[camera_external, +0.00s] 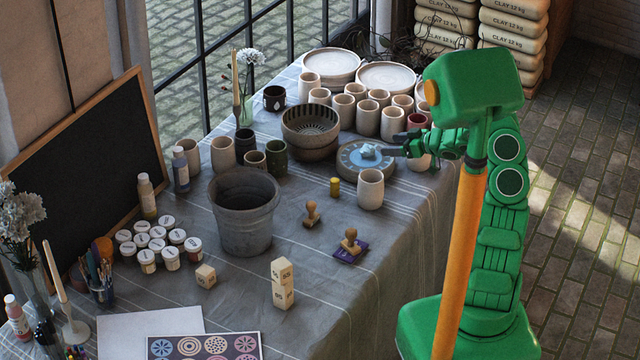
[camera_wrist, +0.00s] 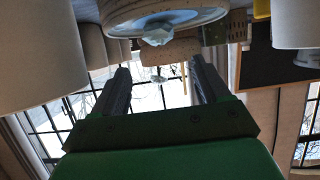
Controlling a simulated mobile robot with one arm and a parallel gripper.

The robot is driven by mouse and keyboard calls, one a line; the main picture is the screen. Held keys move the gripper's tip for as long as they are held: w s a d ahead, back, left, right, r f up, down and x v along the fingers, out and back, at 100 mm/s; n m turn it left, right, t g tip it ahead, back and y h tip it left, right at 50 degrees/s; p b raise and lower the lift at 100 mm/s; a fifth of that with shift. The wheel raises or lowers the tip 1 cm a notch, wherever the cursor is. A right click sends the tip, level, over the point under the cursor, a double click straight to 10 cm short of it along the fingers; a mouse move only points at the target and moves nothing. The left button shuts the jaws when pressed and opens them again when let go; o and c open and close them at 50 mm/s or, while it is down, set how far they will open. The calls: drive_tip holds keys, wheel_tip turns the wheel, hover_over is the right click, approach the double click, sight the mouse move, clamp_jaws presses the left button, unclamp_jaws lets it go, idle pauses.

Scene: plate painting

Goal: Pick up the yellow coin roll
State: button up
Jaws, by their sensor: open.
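The yellow coin roll (camera_external: 335,187) is a small upright cylinder on the grey cloth, in front of and left of a blue round plate in the external view. A yellow shape at the top right edge of the wrist view (camera_wrist: 262,8) looks like the same roll, partly cut off. My gripper (camera_external: 394,145) is open with nothing between its fingers. It is at the right side of the plate, up and to the right of the roll and apart from it. Both fingers also show in the wrist view (camera_wrist: 160,72).
The blue plate (camera_external: 350,167) bears a pale blue crystal (camera_external: 368,152), close to my fingertips. A beige cup (camera_external: 370,189) stands right of the roll. Bowls (camera_external: 310,128) and several cups crowd behind. Wooden stamps (camera_external: 311,213) and a grey bucket (camera_external: 245,215) stand nearer the front.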

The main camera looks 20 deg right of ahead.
drive_tip(key=c, duration=0.3)
drive_tip(key=shift+r, duration=0.15)
